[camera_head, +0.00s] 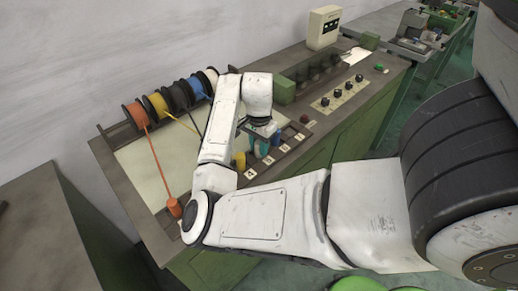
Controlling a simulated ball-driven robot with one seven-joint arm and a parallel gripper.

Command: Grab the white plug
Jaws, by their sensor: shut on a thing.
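My gripper (262,129) hangs below my white wrist, over the row of plugs near the bench's front edge. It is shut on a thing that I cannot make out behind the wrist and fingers. I cannot make out the white plug. A white spool (211,74) stands at the right end of the spool rack; its cord is hidden behind my forearm. An orange plug (174,207) stands apart at the front left.
Orange (134,115), yellow (158,103) and darker spools stand along the wall, with cords running across the pale panel (140,160). A cream box (323,27) stands at the back.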

